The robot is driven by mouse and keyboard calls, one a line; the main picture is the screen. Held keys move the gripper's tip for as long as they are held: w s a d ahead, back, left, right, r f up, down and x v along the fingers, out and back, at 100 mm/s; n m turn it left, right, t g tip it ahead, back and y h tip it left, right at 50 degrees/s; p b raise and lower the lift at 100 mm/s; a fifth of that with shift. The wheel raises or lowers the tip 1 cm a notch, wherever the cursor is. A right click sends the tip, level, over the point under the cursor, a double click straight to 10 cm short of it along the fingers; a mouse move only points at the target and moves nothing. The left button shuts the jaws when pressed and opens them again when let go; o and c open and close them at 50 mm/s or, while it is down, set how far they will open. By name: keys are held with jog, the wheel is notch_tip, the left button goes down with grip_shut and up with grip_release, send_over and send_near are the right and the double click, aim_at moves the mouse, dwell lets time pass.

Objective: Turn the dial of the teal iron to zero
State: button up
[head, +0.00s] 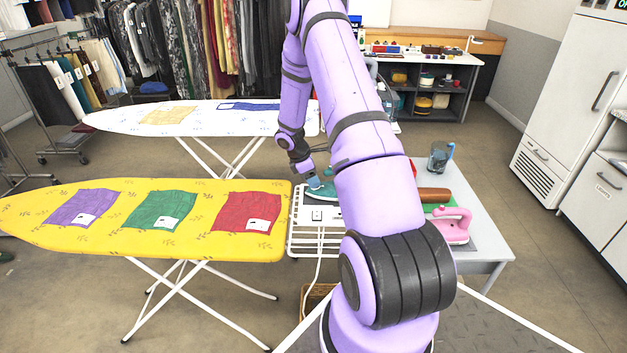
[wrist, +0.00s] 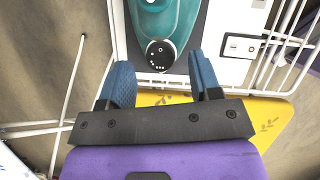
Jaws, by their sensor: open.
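The teal iron (head: 325,187) rests at the rack end of the yellow ironing board, partly hidden by my arm in the head view. In the wrist view the teal iron (wrist: 160,22) lies on a dark plate, its black round dial (wrist: 160,54) facing the camera with white marks on its face. The marks are too small to read a setting. My gripper (head: 311,180) is just above the iron's left part. In the wrist view my gripper (wrist: 157,78) is open, its blue fingers on either side of the dial's line and apart from it, with nothing between them.
The white wire rack (head: 305,238) surrounds the iron's rest, with a socket (head: 317,215) on it. A pink iron (head: 452,226) and a glass jug (head: 438,158) stand on the side table (head: 480,190). The yellow board (head: 30,215) holds three folded cloths.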

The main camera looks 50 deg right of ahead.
jog(key=v, duration=0.9)
jog(key=shift+r, duration=0.2)
jog(key=s+a+r+m+t, duration=0.2)
jog(key=s+a+r+m, duration=0.1)
jog(key=a+r, duration=0.8)
jog(key=s+a+r+m+t, duration=0.2)
jog(key=s+a+r, duration=0.3)
jog(key=r, duration=0.9)
jog(key=s+a+r+m+t+y, duration=0.1)
jog(key=s+a+r, duration=0.3)
jog(key=s+a, duration=0.4)
jog(key=s+a+r+m+t+y, duration=0.2)
jog(key=s+a+r+m+t, duration=0.1)
jog(key=s+a, duration=0.5)
jog(key=s+r+m, duration=0.1)
jog(key=s, duration=0.2)
jog(key=shift+s+r+m+y, duration=0.3)
jog(key=shift+s+r, duration=0.05)
jog(key=shift+s, duration=0.05)
